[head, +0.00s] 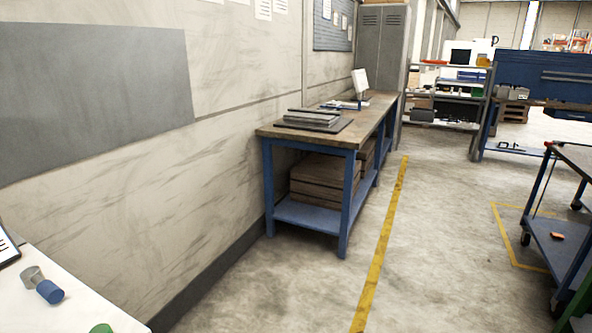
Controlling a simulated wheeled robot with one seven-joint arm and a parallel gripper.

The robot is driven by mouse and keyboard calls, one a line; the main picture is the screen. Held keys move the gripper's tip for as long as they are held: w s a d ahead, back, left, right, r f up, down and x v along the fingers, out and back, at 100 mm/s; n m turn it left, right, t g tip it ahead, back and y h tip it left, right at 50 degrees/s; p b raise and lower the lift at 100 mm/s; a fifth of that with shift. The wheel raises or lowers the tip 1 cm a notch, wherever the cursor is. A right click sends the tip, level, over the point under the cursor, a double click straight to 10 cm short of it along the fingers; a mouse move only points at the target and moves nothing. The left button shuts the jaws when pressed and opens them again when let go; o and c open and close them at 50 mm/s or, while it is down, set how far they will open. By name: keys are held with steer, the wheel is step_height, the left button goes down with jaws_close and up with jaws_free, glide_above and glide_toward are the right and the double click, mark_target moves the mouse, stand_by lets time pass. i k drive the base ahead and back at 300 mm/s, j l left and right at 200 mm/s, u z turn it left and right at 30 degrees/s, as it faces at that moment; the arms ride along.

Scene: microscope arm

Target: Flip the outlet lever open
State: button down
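No outlet lever can be made out in the head view. My gripper is not in view. At the lower left corner, a white table (62,309) holds a small blue cylinder (49,292) lying next to a grey piece (32,276). A green object (101,329) shows at the bottom edge, mostly cut off. A dark-framed panel or tablet (6,247) is partly visible at the left edge.
A blue-legged workbench (356,142) stands along the left wall. A blue cart (552,237) stands at the right, and a stocked shelf (447,97) and blue cabinet (545,75) stand farther back. The concrete floor (440,260) between them is clear.

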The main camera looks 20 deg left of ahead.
mark_target(32, 278)
steer(key=i+l+u, duration=0.2)
steer(key=i+u, duration=0.15)
steer(key=i+l+u, duration=0.55)
steer(key=u, duration=0.15)
